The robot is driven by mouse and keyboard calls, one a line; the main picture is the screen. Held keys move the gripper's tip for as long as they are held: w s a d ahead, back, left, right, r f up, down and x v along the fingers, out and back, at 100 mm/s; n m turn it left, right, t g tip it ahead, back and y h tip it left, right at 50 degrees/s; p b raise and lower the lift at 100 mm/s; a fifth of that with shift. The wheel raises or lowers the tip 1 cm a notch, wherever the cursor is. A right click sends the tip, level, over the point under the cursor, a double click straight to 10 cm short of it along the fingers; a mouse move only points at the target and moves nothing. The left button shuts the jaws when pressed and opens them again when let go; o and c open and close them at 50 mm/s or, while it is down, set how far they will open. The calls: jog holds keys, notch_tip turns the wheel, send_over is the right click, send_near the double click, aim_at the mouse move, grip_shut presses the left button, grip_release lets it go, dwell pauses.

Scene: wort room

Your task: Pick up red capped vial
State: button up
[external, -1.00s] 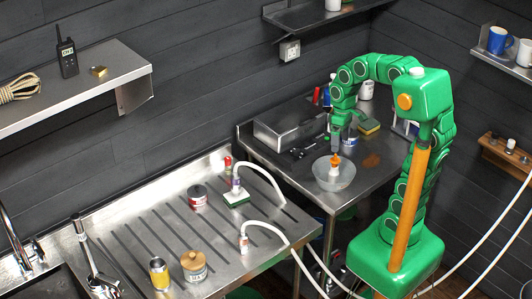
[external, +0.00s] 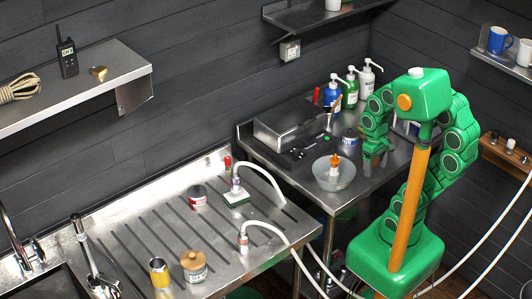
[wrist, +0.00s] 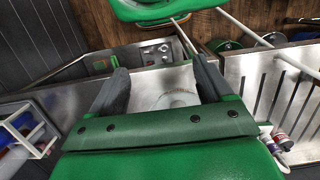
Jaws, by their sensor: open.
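My gripper (external: 375,160) is over the right-hand steel table, to the right of a glass bowl, well away from the vial. In the wrist view my gripper (wrist: 163,88) has its two dark fingers wide apart with nothing held between them.
Pump bottles (external: 349,95) stand at the back.

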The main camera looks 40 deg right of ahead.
jog(key=c, duration=0.3)
jog(key=n+t+y, duration=0.3)
jog(key=n+t, duration=0.2)
jog(key=n, duration=0.2)
send_over(227, 165)
jog(key=s+d, duration=0.1)
jog(key=d, duration=0.1)
jog(key=f, duration=1.5)
jog(key=shift+d, duration=0.2)
jog(key=shift+x, duration=3.7)
